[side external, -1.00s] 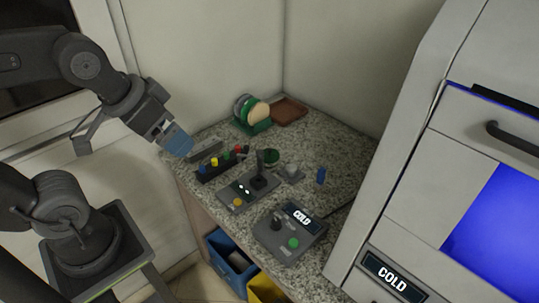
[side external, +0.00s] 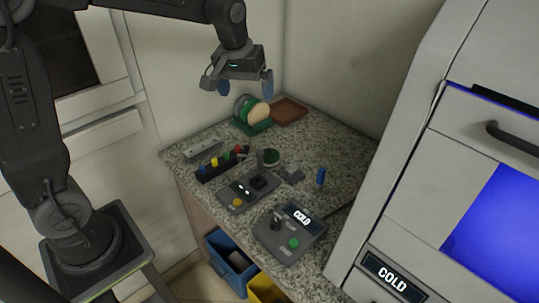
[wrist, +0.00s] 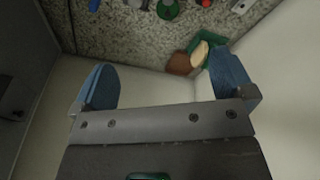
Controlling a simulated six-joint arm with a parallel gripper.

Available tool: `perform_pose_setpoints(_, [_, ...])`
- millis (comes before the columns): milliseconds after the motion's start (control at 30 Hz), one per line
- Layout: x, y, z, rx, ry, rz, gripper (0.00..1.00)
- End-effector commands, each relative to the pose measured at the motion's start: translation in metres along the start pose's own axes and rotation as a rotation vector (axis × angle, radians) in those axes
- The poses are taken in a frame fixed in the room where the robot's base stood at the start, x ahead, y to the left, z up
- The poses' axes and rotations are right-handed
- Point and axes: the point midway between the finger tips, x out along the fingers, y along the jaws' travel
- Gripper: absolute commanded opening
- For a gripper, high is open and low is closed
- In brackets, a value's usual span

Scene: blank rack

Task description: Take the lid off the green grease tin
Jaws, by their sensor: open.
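The green grease tin (side external: 271,157) is a small round green thing standing on the speckled counter, in the middle of the side view. In the wrist view a round green thing (wrist: 168,9) that looks like it is cut by the top edge. Whether its lid is separate is too small to tell. My gripper (side external: 245,86) is open and empty, with its blue fingertips spread. It hangs high above the back of the counter, well above and behind the tin. Both fingers also show in the wrist view (wrist: 160,78), with nothing between them.
A green rack with discs (side external: 252,115) and a brown tray (side external: 289,111) stand below my gripper. A row of coloured knobs (side external: 222,163), two control boxes (side external: 248,190) (side external: 290,235) and a blue item (side external: 320,176) surround the tin. The large grey machine (side external: 420,180) bounds the right.

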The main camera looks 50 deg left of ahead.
Motion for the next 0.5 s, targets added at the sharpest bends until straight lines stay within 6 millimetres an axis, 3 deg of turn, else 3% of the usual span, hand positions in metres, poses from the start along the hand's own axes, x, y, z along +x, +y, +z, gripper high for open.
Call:
perform_pose_setpoints(33, [0.019, 0.002, -0.017, -0.041, -0.029, -0.015, 1.0])
perform_pose_setpoints(200, [0.079, 0.004, -0.062, -0.182, -0.098, -0.056, 1.0])
perform_pose_setpoints(400, [0.14, 0.0, -0.091, -0.306, -0.154, -0.096, 1.0])
perform_pose_setpoints(500, [0.157, -0.002, -0.097, -0.338, -0.167, -0.106, 1.0])
